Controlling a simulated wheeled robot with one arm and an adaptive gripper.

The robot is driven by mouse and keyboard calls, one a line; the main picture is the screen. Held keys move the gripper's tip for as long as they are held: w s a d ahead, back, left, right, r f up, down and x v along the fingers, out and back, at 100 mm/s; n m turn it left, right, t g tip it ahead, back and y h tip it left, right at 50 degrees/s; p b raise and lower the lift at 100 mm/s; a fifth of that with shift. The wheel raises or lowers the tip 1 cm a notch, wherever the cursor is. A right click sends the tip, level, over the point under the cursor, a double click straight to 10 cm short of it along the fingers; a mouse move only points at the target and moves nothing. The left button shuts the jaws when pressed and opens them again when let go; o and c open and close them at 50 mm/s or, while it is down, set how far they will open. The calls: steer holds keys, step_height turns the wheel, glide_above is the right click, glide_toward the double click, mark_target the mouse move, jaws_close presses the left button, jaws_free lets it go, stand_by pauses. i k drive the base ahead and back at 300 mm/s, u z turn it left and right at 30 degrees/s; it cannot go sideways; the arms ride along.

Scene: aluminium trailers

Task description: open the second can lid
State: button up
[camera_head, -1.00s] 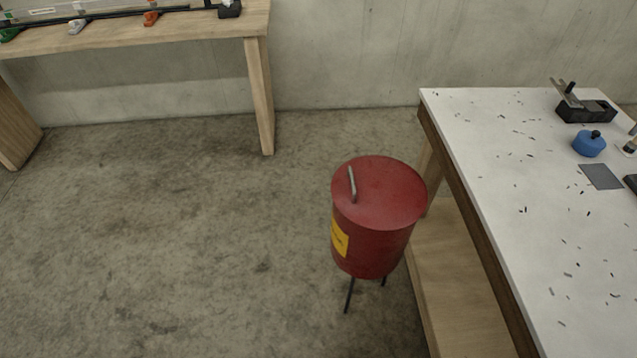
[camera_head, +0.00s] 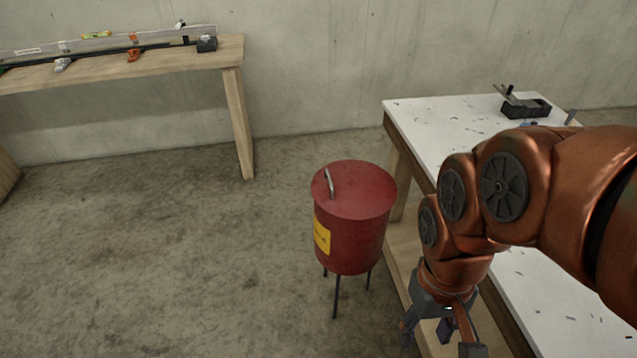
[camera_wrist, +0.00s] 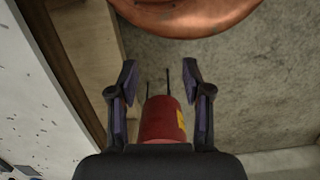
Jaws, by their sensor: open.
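A red can (camera_head: 350,238) with a yellow label stands upright on thin dark legs on the floor, left of the white-topped table. Its round red lid (camera_head: 355,190) lies shut on top, with a metal handle (camera_head: 329,184) near the left edge. My gripper (camera_head: 440,335) is low at the right, in front of the table's side and apart from the can. In the wrist view my gripper (camera_wrist: 160,80) is open and empty, and the can (camera_wrist: 161,120) shows between and beyond its fingers. No second can is in view.
The white-topped table (camera_head: 425,118) stands right of the can, close to it, with a black hand plane (camera_head: 525,107) on top. A wooden bench (camera_head: 150,62) with tools stands at the back left. The floor left of the can is clear.

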mark_target(353, 190)
steer(key=u, duration=0.25)
steer(key=i, duration=0.75)
steer(key=u, duration=0.65)
